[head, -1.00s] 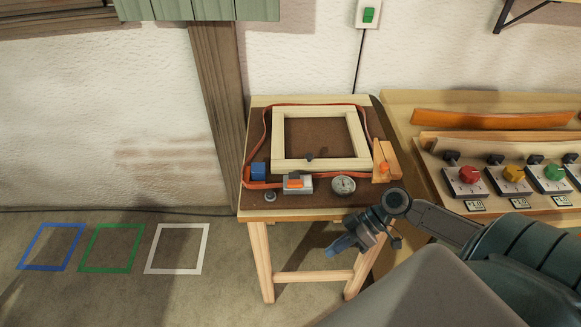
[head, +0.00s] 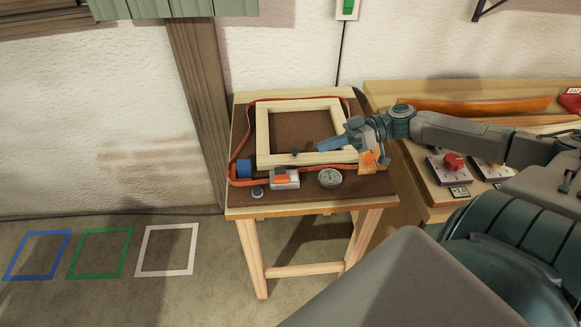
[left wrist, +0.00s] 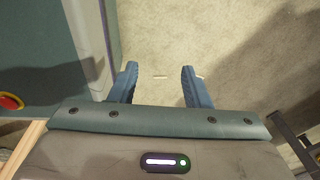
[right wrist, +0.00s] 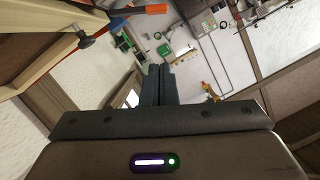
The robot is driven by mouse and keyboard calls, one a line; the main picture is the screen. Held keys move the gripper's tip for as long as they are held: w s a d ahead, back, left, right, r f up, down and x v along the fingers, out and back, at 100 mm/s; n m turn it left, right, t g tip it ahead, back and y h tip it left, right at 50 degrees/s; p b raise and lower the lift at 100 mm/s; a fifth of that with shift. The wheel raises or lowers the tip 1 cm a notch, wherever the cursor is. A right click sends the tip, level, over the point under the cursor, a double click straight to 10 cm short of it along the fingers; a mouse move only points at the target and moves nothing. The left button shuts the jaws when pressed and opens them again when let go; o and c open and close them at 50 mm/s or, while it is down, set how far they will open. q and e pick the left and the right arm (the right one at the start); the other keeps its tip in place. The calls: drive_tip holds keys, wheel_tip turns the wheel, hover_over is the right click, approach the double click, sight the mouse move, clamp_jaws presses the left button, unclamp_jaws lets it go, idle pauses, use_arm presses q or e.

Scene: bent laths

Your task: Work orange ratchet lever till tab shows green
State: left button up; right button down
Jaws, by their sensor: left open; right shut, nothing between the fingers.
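The ratchet (head: 285,184), a grey-white block with an orange lever (head: 281,179), sits near the table's front edge. A red-orange strap (head: 240,140) runs around a pale wooden frame (head: 262,135) on the table. I cannot make out a green tab. My right gripper (head: 320,146) is shut and empty, above the frame's right side, right of and behind the ratchet. Its shut fingers (right wrist: 160,72) also show in the right wrist view. My left gripper (left wrist: 157,75) is open and empty over bare floor, outside the head view.
On the table are a round dial (head: 330,178), a blue block (head: 244,168), a small grey knob (head: 257,193) and a wooden piece with an orange knob (head: 369,157). A bench with switch boxes (head: 449,166) stands at right. Floor at left has coloured outlines (head: 100,254).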

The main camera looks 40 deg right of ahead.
drive_tip(key=shift+w+d+r, duration=0.2)
drive_tip(key=shift+r, duration=0.2)
drive_tip(key=b, duration=0.2)
hover_over(281, 174)
drive_tip(key=d, duration=0.2)
drive_tip(key=shift+s+d+f, duration=0.1)
drive_tip(key=shift+s+f, duration=0.1)
drive_tip(key=shift+f, duration=0.85)
drive_tip(key=shift+s+a+f+p, duration=0.2)
drive_tip(key=shift+s+f, duration=0.1)
drive_tip(key=shift+f, duration=0.35)
drive_tip(key=shift+s+a+f+p, duration=0.15)
drive_tip(key=shift+s+f, duration=0.1)
drive_tip(key=shift+f, duration=0.35)
drive_tip(key=shift+s+f, duration=0.35)
drive_tip(key=shift+f, duration=0.3)
